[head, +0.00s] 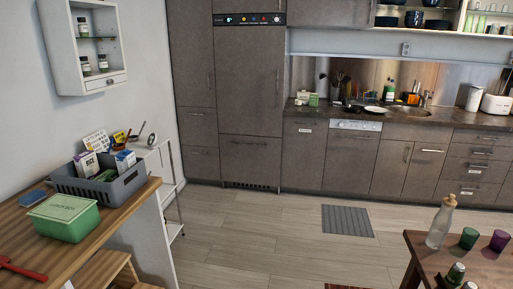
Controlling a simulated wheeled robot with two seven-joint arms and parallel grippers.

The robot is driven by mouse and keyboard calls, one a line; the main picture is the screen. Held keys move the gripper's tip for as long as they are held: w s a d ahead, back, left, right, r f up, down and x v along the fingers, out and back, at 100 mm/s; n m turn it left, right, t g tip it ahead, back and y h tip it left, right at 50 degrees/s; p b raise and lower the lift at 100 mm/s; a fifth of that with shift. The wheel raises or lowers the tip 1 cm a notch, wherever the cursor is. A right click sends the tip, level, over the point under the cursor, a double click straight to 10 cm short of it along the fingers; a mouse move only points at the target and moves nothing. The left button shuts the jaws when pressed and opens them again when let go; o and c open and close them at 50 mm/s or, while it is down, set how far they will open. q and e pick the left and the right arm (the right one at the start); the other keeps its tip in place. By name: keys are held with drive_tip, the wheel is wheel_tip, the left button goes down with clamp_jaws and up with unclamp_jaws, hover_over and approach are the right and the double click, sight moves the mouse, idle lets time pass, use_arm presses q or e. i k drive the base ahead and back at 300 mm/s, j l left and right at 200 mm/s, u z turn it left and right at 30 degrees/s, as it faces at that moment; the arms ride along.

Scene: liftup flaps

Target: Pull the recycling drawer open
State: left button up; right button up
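No front can be read for certain as the recycling drawer, since the labels are too small. Along the far wall runs a row of closed grey-brown fronts. A tall narrow front (303,160) with a small white label stands just right of the tall cabinet. At the far right is a stack of drawers (476,152) with bar handles and small labels, all shut. Neither of my grippers is in view.
A wooden table (98,232) at left holds a grey crate (128,184), a green box (63,217) and a red object (20,270). A dark wooden table (480,270) with a bottle (440,224) and cups is front right. Open floor (265,235) with a grey mat (347,221) lies between.

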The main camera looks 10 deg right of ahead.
sight(305, 139)
drive_tip(key=i+l+z, duration=0.15)
drive_tip(key=i+z, duration=0.15)
drive_tip(key=i, duration=0.6)
drive_tip(key=i+z, duration=0.35)
drive_tip(key=i, duration=0.6)
drive_tip(key=i+z, duration=0.15)
drive_tip(key=i, duration=0.4)
drive_tip(key=i+z, duration=0.15)
drive_tip(key=i, duration=0.4)
drive_tip(key=i+j+z, duration=0.1)
drive_tip(key=i, duration=0.45)
drive_tip(key=i+j+z, duration=0.15)
drive_tip(key=i+j, duration=0.15)
drive_tip(key=i, duration=0.25)
